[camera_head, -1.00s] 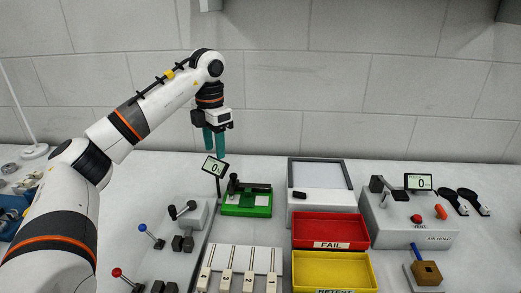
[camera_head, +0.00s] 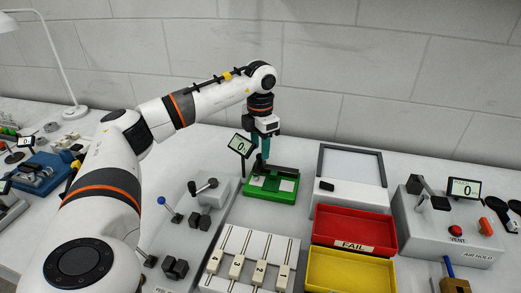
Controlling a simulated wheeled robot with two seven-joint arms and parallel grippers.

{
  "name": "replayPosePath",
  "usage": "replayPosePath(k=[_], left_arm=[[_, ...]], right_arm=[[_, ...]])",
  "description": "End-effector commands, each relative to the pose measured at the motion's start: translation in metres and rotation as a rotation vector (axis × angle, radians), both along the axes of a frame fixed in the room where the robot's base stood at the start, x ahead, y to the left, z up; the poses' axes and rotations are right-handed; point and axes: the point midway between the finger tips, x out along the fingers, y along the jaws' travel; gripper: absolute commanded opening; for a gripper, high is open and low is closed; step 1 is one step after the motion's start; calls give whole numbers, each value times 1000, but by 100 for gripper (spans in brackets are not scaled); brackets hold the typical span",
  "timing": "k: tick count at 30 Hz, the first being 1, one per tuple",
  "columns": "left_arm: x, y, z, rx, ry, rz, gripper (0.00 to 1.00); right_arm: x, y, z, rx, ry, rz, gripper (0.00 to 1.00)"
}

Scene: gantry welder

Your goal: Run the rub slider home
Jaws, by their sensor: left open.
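A green-based fixture (camera_head: 270,196) with a white plate and a black slider rail (camera_head: 283,170) stands at the middle of the table; this looks like the rub slider's unit. A small tilted display reading 0 (camera_head: 240,146) stands at its left. My left gripper (camera_head: 260,158) points down with teal fingers at the back left of the fixture. It is open, and its fingertips are close to the black upright part there. The fingers partly hide that part, so I cannot tell whether they touch it. My right gripper is not in view.
A white panel with several numbered slide tabs (camera_head: 237,267) lies in front. A red FAIL tray (camera_head: 355,226) and a yellow tray (camera_head: 350,268) stand to the right, with a grey-framed board (camera_head: 351,166) behind. A grey lever box (camera_head: 199,205) is at left.

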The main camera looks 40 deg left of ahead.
Motion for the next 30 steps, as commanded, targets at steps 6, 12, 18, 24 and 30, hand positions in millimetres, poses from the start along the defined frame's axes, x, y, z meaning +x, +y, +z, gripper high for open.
replayPosePath(k=[6, 12, 18, 24, 30], left_arm=[[0, 0, -17, 0, 1, 0, 43], [0, 0, -18, 0, 0, 0, 43], [0, 0, -18, 0, 0, 0, 23], [0, 0, -17, 0, 0, 0, 0], [4, -6, -16, 0, 0, -3, 0]], right_arm=[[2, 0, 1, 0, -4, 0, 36], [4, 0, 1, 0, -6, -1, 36], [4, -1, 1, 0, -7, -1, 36], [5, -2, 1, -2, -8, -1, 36], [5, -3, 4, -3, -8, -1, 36]])
